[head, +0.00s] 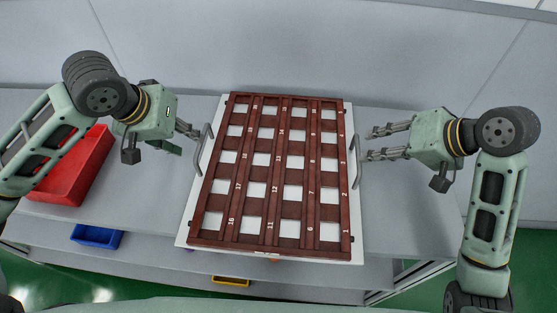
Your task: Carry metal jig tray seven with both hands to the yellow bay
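A tray with a reddish-brown grid (262,180) on a white base plate (184,237) lies on the grey table. Its cells carry small white numbers, and many show white bottoms. A grey bar handle (200,150) stands on its left side and another (357,162) on its right side. My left gripper (196,134) is just left of the left handle, apparently not around it; its fingers overlap in this view. My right gripper (368,144) is open and empty, its two fingers pointing at the right handle from just outside. No yellow bay can be made out.
A red bin (75,170) stands on the table at the left. A blue bin (97,236) and a yellow bin (232,280) sit lower, below the table's front edge. A pale wall rises behind. Table to the right of the tray is clear.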

